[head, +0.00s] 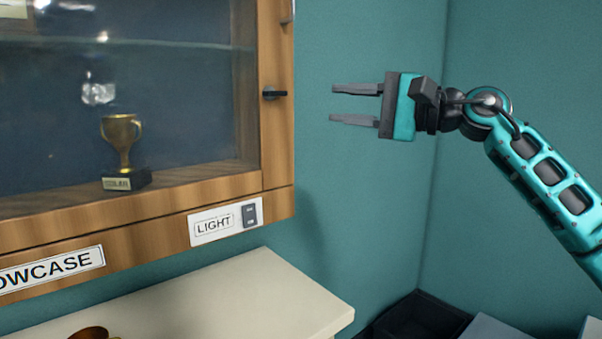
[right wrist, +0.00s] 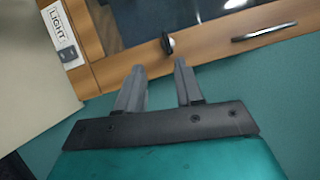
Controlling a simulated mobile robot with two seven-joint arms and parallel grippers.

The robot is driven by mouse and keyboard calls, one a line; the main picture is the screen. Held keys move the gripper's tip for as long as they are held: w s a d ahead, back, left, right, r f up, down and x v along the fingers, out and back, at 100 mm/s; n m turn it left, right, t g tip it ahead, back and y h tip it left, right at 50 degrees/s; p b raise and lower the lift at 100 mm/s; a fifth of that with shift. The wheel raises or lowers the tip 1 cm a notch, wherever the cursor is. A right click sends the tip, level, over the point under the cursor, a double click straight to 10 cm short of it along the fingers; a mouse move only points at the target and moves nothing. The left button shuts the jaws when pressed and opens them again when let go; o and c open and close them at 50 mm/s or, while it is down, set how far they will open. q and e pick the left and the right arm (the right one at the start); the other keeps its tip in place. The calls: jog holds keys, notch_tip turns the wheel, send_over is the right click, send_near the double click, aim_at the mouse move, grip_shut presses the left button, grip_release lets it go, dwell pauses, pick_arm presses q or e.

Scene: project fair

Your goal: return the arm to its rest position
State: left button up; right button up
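My right gripper (head: 356,104) is raised in front of the teal wall, to the right of the wooden showcase. Its two grey fingers point left, stand apart, and hold nothing. In the right wrist view the gripper (right wrist: 158,82) also shows spread fingers with an empty gap, pointing toward the showcase's frame and its dark latch knob (right wrist: 167,43). The fingers look clear of the showcase. My left gripper is not in view.
The showcase (head: 277,150) holds a gold trophy (head: 121,140) behind glass. A light switch (head: 250,215) sits on its lower rail. Below are a pale tabletop (head: 230,300) and a dark bin (head: 425,318) at the lower right.

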jog(key=s+d+f+n+t+h+p, duration=0.1)
jog(key=s+f+n+t+h+p, duration=0.15)
jog(key=f+n, duration=0.75)
jog(key=s+d+f+n+t+h+p, duration=0.1)
jog(key=s+f+n+t+h, duration=0.25)
jog(key=f+n, duration=0.7)
jog(key=s+d+f+n+t+h+p, duration=0.1)
jog(key=s+f+n+t+h+p, duration=0.15)
jog(key=f+n, duration=0.75)
pick_arm(q)
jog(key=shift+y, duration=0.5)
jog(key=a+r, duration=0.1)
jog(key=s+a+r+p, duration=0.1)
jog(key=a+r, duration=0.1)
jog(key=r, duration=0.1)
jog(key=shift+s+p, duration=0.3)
jog(key=shift+p, duration=0.1)
pick_arm(e)
jog(key=s+d+f+m+g+h, duration=0.2)
jog(key=s+f+m+g, duration=0.1)
jog(key=s+f+m, duration=0.7)
jog(key=s+d+f+m+g+h, duration=0.2)
jog(key=s+f+m+g+h, duration=0.1)
jog(key=s+f+m, duration=0.7)
jog(key=shift+f+g, duration=0.35)
jog(key=shift+f, duration=0.05)
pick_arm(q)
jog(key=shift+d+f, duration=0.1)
pick_arm(e)
jog(key=shift+h, duration=0.25)
